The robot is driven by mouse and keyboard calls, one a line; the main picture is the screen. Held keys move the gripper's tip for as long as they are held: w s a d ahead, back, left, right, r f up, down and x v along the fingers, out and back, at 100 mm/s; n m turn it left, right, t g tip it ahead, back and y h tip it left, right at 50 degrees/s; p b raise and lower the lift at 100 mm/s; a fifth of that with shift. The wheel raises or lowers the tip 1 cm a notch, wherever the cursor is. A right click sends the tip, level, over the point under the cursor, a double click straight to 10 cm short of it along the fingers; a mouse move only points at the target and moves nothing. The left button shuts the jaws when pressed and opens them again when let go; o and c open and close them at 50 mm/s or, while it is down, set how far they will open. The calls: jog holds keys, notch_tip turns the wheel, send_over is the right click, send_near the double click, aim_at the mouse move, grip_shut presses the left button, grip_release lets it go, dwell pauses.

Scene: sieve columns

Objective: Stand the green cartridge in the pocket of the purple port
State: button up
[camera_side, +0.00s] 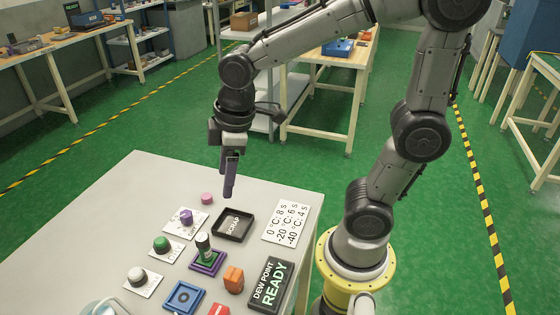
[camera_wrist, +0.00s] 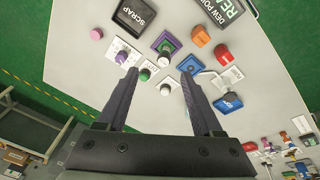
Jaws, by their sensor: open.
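The purple port (camera_side: 207,266) lies flat near the middle of the table, and also shows in the wrist view (camera_wrist: 159,38). A dark cartridge (camera_side: 203,246) with a pale top stands at the port, with green showing at its foot. It looks roughly upright with a slight lean. I cannot tell how deep it sits, and its lower end is partly hidden by the port. It also shows in the wrist view (camera_wrist: 164,59). My gripper (camera_side: 229,195) is open and empty, well above the table and apart from the cartridge. Its fingers (camera_wrist: 160,75) are spread in the wrist view.
A blue port (camera_side: 184,297), orange block (camera_side: 233,280) and dew point sign (camera_side: 270,284) are nearer. The table's left back is clear.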

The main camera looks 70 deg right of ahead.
jog(key=s+d+r+m+t, duration=0.1)
jog(key=s+r+m, duration=0.1)
jog(key=s, duration=0.3)
jog(key=s+d+r+m+t, duration=0.1)
jog(key=s+d+m+t, duration=0.1)
jog(key=s+m, duration=0.2)
jog(key=shift+s+r+m, duration=0.35)
jog(key=shift+s+m, duration=0.05)
jog(key=shift+s, duration=0.6)
jog(key=shift+o, duration=0.3)
jog(key=shift+d, duration=0.1)
dwell(0.5)
